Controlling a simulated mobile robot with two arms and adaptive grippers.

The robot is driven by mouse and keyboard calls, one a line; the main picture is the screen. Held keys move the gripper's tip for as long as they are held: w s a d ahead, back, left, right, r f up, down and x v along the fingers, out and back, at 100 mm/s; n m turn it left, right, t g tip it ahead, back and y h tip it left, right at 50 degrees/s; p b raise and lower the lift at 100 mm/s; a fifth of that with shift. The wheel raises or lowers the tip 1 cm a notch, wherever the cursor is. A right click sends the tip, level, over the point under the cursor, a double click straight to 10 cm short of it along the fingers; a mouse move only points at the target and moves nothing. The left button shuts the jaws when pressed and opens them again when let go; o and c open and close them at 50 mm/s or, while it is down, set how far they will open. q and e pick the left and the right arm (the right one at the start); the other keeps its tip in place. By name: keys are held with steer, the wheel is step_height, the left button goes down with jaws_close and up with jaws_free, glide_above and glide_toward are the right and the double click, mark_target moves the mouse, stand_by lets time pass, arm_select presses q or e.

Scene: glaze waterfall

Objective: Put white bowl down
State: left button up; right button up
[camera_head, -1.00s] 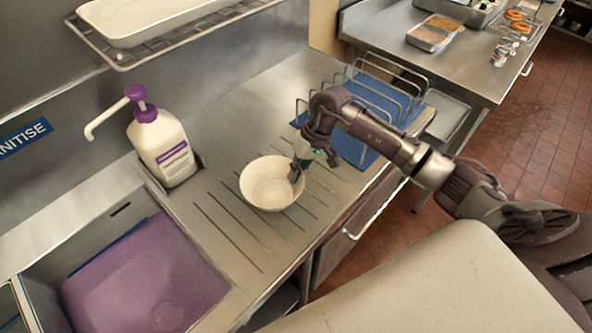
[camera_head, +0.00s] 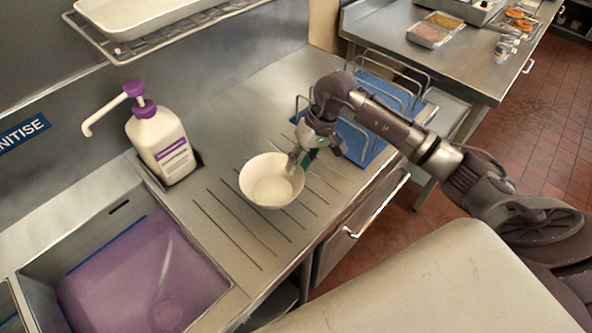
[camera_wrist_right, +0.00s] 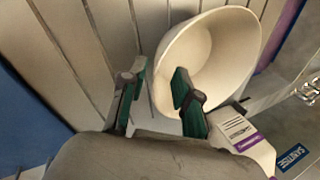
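The white bowl (camera_head: 268,188) is on the grooved steel drainboard (camera_head: 225,235), upright, right of the sink. It also shows in the right wrist view (camera_wrist_right: 215,50). My right gripper (camera_head: 302,158) is at the bowl's right rim. In the right wrist view its two green-padded fingers (camera_wrist_right: 155,92) stand apart, with a gap between them. One finger is over the inside of the bowl and the other is outside, so they straddle the rim without pinching it. My left gripper is not in view.
A white bottle with a purple pump (camera_head: 160,145) stands behind the bowl at left. The sink (camera_head: 150,280) holds purple liquid at lower left. A wire rack (camera_head: 385,95) on a blue mat stands to the right. A shelf with a white tray (camera_head: 135,15) hangs above.

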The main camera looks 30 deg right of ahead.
steer(key=b+v, duration=0.3)
steer(key=v, duration=0.6)
steer(key=shift+d+r, duration=0.15)
steer(key=shift+r, duration=0.15)
